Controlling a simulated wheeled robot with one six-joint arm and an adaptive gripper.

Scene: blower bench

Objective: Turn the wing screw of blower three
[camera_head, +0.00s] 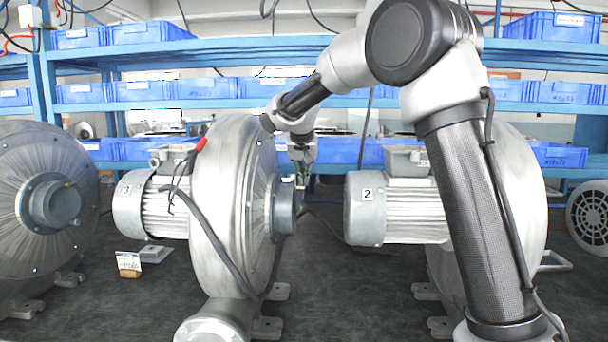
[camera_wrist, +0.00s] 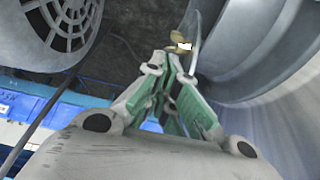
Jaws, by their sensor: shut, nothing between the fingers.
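Blower three (camera_head: 222,205) stands left of centre, with the label "3" on its motor (camera_head: 126,190) and its round grey outlet hub (camera_head: 285,208) facing right. The hub also fills the upper right of the wrist view (camera_wrist: 245,62). A small brass wing screw (camera_wrist: 178,37) shows just beyond my fingertips in the wrist view; whether they touch it I cannot tell. In the head view it is too small to make out. My gripper (camera_head: 302,180) is beside the top of the hub, pointing down. In the wrist view my gripper (camera_wrist: 178,58) has its green-padded fingers together, with nothing between them.
Blower two's motor (camera_head: 366,195) stands to the right, with dark bench (camera_head: 325,270) between. Another blower (camera_head: 45,205) stands at far left. A black cable (camera_head: 215,250) crosses blower three's housing. A small tagged block (camera_head: 129,264) lies on the bench. Blue bins (camera_head: 205,88) line the shelves behind.

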